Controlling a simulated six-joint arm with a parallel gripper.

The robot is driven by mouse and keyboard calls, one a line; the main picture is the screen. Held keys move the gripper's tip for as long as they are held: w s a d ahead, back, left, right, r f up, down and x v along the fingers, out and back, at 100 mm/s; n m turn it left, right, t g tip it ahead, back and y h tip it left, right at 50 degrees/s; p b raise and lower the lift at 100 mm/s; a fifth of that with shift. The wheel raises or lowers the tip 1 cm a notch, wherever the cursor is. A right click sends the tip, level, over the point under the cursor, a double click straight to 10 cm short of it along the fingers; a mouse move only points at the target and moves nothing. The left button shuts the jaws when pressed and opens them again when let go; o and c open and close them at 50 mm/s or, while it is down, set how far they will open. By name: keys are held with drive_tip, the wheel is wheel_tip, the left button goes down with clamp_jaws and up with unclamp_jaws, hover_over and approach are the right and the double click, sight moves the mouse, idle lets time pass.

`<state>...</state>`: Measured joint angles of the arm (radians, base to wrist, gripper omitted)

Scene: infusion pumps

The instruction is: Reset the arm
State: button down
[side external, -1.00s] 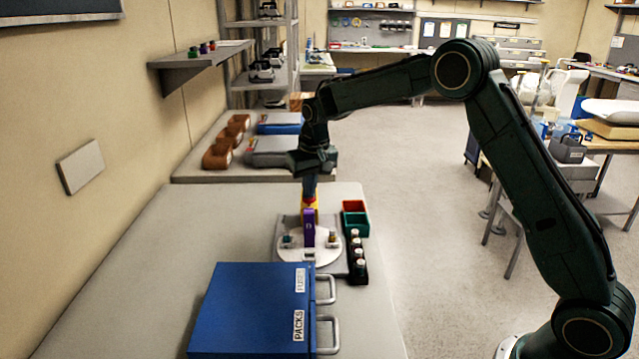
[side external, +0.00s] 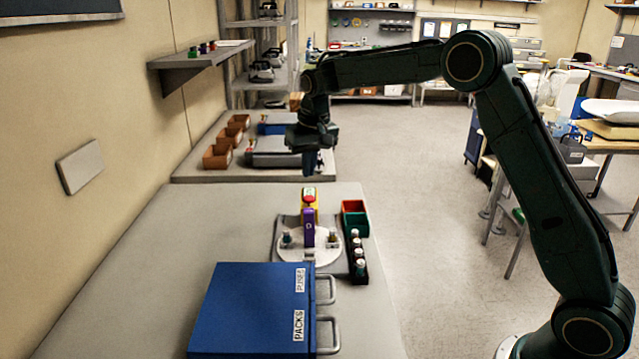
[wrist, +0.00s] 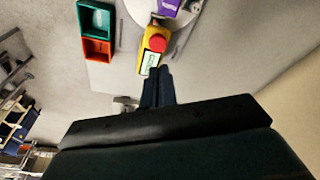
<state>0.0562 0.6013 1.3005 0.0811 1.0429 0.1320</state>
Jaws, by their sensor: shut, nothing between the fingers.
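My gripper (side external: 313,166) hangs above the far part of the near bench, beyond and above a yellow box with a red button (side external: 309,197). Its fingers are together and empty; they also show in the wrist view (wrist: 158,86), pointing toward the yellow box (wrist: 150,50) with a visible gap in the side view. A purple block (side external: 308,228) stands in front of the yellow box on a round white disc (side external: 322,256).
A blue cabinet (side external: 245,310) with handles, labelled PACKS, stands on the near bench. Red and green bins (side external: 354,213) and a black rack of small bottles (side external: 357,267) sit right of the disc. A wall shelf (side external: 190,65) is at left. The bench's left side is clear.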

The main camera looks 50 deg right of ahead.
drive_tip(key=shift+r, duration=0.4)
drive_tip(key=shift+r, duration=0.1)
drive_tip(key=s+a+r+n+t, duration=0.1)
drive_tip(key=s+r, duration=0.4)
drive_tip(key=s, duration=0.4)
drive_tip(key=s+a+r+t, duration=0.1)
drive_tip(key=s+a+r, duration=0.1)
drive_tip(key=s+r, duration=0.55)
drive_tip(key=s+f+n, duration=0.1)
drive_tip(key=s+f, duration=0.2)
drive_tip(key=s, duration=0.8)
drive_tip(key=s+a+f+n+t, duration=0.1)
drive_tip(key=s+f, duration=0.2)
drive_tip(key=s, duration=0.9)
drive_tip(key=shift+a+f+y, duration=0.25)
drive_tip(key=shift+f+y, duration=0.05)
